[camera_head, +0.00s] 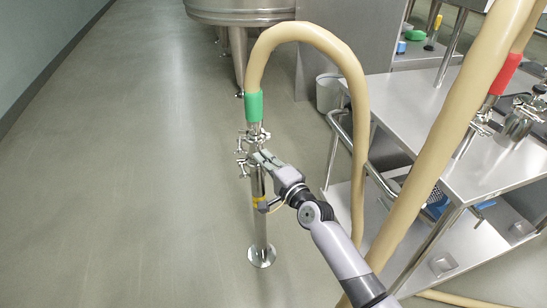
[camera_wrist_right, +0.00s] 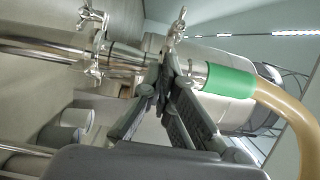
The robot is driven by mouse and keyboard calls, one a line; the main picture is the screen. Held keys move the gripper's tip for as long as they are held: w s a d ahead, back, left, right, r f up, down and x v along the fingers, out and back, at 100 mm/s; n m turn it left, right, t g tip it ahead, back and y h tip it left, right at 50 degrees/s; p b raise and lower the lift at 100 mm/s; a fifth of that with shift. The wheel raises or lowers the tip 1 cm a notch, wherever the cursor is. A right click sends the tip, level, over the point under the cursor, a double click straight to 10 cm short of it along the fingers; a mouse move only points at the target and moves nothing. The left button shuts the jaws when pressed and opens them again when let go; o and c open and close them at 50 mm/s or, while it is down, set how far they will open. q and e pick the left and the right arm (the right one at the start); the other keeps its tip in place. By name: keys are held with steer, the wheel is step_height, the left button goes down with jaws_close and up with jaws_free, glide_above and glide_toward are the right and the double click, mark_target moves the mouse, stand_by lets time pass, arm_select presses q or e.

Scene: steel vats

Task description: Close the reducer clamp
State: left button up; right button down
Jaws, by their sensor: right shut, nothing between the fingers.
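A steel standpipe (camera_head: 261,215) stands upright on a round foot. Near its top are two clamps with wing nuts, an upper one (camera_head: 256,137) and a lower one (camera_head: 243,161). In the right wrist view the lower clamp (camera_wrist_right: 92,46) is at left and the upper clamp (camera_wrist_right: 176,30) is by my fingertips. A tapered steel piece (camera_wrist_right: 127,56) lies between them. I cannot tell which clamp is the reducer clamp, nor whether either is closed. My right gripper (camera_head: 260,157) is shut and empty beside the pipe top; its fingertips (camera_wrist_right: 166,78) partly hide the upper clamp. My left gripper is out of view.
A beige hose (camera_head: 330,45) with a green sleeve (camera_head: 254,106) arches up from the pipe top. A steel trolley (camera_head: 420,115) and another thick hose (camera_head: 440,140) stand to the right. A steel vat (camera_head: 240,10) is behind. The floor at left is clear.

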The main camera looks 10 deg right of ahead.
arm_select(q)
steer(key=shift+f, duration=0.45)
arm_select(e)
steer(key=shift+w+a, duration=0.2)
steer(key=shift+a, duration=0.45)
